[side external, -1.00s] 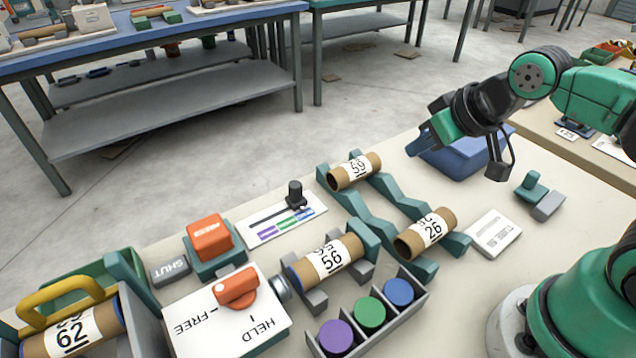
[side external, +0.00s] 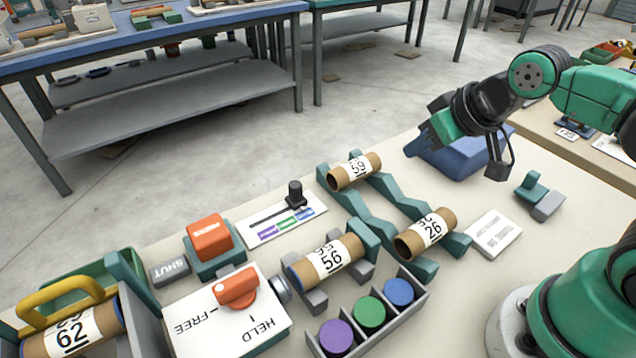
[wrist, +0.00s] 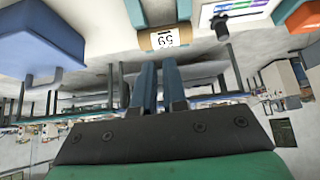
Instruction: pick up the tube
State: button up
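Several brown cardboard tubes with white number labels are in view. The tube marked 59 (side external: 355,170) lies at the upper end of a sloped teal rack (side external: 378,222). The tube marked 26 (side external: 427,233) lies at its lower end. The tube marked 56 (side external: 328,262) lies across grey supports beside the red-knobbed box. The tube marked 62 (side external: 72,338) is in a grey holder at the lower left. My gripper (side external: 418,146) is raised above the table, right of tube 59, and empty. In the wrist view its fingers (wrist: 159,85) show a narrow gap, with tube 59 (wrist: 166,40) beyond them.
A blue bin (side external: 455,160) is behind my gripper. A tray with purple, green and blue pieces (side external: 425,305) stands at the front. The white FREE/HELD box (side external: 200,335), a red block (side external: 208,235) and a slider panel (side external: 275,228) are left of the rack. A white card (side external: 493,234) lies to its right.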

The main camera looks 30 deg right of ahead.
jog(key=o, duration=1.1)
jog(key=shift+a, duration=0.1)
jog(key=n+g+y, duration=0.4)
jog(key=n+g, duration=0.3)
jog(key=n, duration=1)
send_near(333, 250)
jog(key=x, duration=0.5)
jog(key=shift+w+f, duration=0.15)
jog(key=shift+w, duration=0.05)
jog(key=shift+s+a+f+n+y, duration=0.1)
jog(key=shift+f+n+y, duration=0.25)
jog(key=shift+n, duration=0.15)
jog(key=shift+x, duration=2.55)
